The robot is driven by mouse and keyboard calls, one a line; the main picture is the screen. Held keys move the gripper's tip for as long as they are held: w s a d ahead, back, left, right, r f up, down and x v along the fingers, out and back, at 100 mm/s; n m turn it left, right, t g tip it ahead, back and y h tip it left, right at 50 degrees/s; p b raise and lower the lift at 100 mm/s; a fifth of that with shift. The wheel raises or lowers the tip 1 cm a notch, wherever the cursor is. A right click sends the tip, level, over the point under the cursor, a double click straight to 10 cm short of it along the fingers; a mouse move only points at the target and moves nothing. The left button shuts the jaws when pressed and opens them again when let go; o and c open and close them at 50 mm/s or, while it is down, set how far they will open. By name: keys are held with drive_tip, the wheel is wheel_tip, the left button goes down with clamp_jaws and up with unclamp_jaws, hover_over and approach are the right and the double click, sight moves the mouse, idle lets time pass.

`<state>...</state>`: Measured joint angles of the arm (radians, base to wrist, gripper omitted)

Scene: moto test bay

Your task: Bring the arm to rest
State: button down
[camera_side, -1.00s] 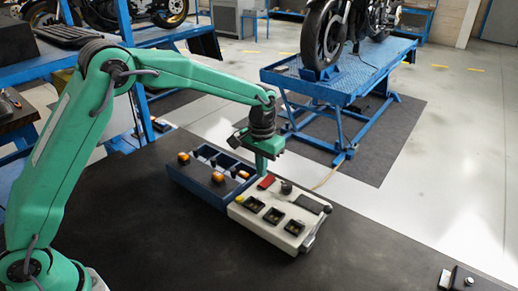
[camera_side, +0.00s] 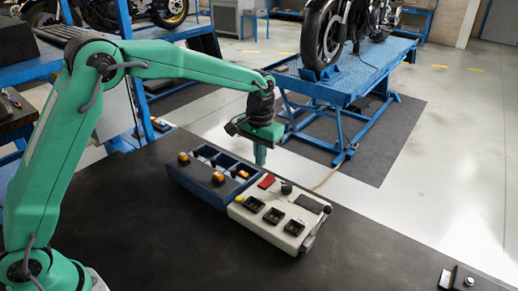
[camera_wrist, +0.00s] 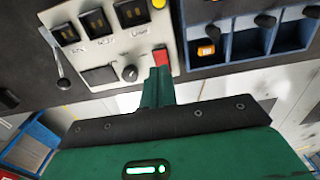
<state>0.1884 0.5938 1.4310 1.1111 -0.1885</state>
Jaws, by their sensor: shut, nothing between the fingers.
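My green arm reaches over the black bench top (camera_side: 150,225) from the left. My gripper (camera_side: 260,160) points down in the side view, shut and empty, above the far edge of the bench behind the blue tray and the light control box. In the wrist view my gripper (camera_wrist: 157,90) shows as closed green fingers, overlapping the red patch on the box.
The light control box (camera_side: 240,214) has dark switches, a knob and a lever. The blue tray (camera_side: 208,192) beside it has compartments, with orange-topped pieces on it. A small device (camera_side: 462,279) sits at the bench's lower right. A blue motorcycle lift (camera_side: 350,72) stands behind.

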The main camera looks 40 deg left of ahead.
drive_tip(key=s+a+r+t, duration=0.1)
drive_tip(key=s+a+r, duration=0.2)
drive_tip(key=s+r, duration=0.35)
drive_tip(key=s+a+r+t, duration=0.2)
drive_tip(key=s+a+r, duration=0.1)
drive_tip(key=s+r, duration=0.35)
drive_tip(key=s+a+f+t, duration=0.1)
drive_tip(key=s+a, duration=0.3)
drive_tip(key=s, duration=1.3)
drive_tip(key=shift+f+t, duration=0.15)
drive_tip(key=shift+t, duration=0.65)
